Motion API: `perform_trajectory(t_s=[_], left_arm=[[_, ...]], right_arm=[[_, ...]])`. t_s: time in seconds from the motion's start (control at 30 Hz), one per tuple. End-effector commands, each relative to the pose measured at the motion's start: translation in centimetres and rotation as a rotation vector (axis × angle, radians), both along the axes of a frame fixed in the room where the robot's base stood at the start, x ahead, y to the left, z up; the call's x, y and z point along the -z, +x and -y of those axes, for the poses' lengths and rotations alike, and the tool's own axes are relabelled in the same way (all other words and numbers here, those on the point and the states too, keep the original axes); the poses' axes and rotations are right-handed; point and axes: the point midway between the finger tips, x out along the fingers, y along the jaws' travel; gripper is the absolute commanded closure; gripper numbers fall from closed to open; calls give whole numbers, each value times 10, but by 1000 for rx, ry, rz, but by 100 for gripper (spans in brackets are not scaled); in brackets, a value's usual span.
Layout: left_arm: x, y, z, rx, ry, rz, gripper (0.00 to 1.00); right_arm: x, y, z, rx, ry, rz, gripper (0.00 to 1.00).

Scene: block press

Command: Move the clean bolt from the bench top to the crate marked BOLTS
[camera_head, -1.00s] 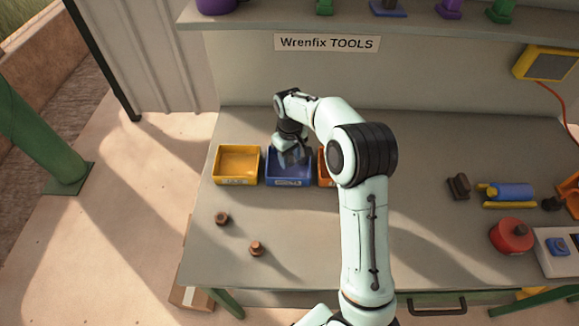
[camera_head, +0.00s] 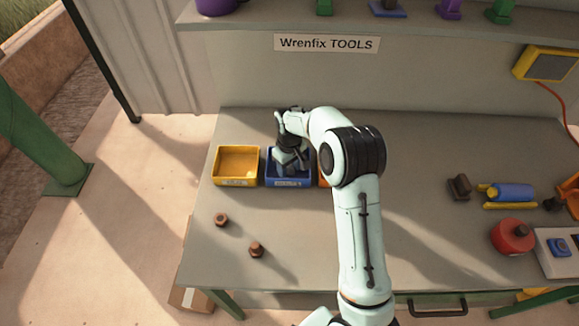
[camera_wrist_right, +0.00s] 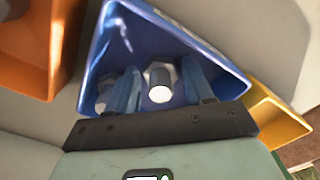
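My right gripper (camera_head: 287,165) reaches down into the blue crate (camera_head: 289,183), the middle of three; its label is too small to read. In the right wrist view my right gripper (camera_wrist_right: 160,75) has its two fingers apart. A clean grey bolt (camera_wrist_right: 160,82) stands between them inside the blue crate (camera_wrist_right: 225,88), shank towards the camera, with a small gap visible beside the shank. Another grey piece, likely a bolt (camera_wrist_right: 104,92), lies beyond the left finger, partly hidden. Two rusty bolts (camera_head: 221,219) (camera_head: 257,249) stand on the bench top (camera_head: 310,235). My left gripper is not in view.
The yellow crate (camera_head: 236,181) stands left of the blue one. An orange crate (camera_head: 323,181) stands to its right, mostly behind my arm. A red round object (camera_head: 512,236) and a blue cylinder (camera_head: 513,192) are on the right. The front middle of the bench is clear.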

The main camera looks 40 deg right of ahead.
Motion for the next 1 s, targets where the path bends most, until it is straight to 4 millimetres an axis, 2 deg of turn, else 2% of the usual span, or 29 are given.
perform_trajectory(t_s=[0.27,0.37,0.7,0.83,1.0], left_arm=[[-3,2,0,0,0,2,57],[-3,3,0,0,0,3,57],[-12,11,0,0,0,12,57],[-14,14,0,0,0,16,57],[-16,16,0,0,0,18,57]], right_arm=[[-8,1,0,0,0,3,48],[-21,1,0,0,-1,5,48],[-94,2,0,0,-1,6,48],[-113,1,0,-1,0,4,48],[-124,0,0,-1,0,1,48]])
